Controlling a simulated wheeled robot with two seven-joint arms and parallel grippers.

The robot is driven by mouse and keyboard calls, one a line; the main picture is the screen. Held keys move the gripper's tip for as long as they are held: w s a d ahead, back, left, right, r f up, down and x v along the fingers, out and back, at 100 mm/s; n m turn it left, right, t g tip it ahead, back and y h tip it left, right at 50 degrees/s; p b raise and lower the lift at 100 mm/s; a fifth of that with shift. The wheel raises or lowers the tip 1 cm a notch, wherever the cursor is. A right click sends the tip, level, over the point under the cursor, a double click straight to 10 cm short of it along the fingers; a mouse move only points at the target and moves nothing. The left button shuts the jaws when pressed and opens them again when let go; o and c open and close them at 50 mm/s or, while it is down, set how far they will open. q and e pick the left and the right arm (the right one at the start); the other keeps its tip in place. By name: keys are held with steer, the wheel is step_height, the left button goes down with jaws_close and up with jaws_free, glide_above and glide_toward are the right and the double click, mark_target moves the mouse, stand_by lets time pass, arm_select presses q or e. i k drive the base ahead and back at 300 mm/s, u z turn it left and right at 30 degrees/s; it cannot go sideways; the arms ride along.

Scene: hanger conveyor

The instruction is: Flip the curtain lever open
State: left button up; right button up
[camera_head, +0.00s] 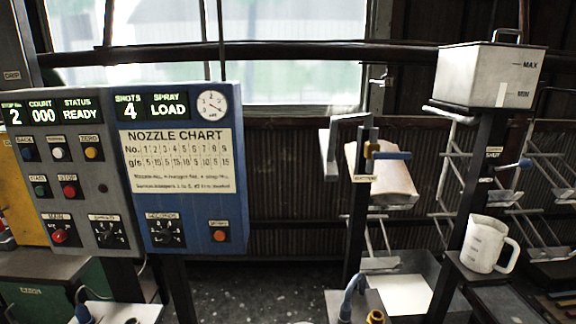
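A lever with a blue handle (392,155) and a yellow pivot sits on a dark post (357,215) right of centre. Its handle points to the right and lies about level. A small pale label (365,178) is just below it, too small to read surely. I cannot tell from the labels which one is the curtain lever. Neither of my grippers shows in the head view.
A control panel (75,170) and a blue nozzle chart panel (185,170) stand at the left. A white measuring jug (487,244) sits on a small shelf at the right. Wire racks (540,150) fill the right side. Dark floor (262,285) shows between the panels and the central post.

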mark_target(524, 164)
steer(key=z, duration=0.85)
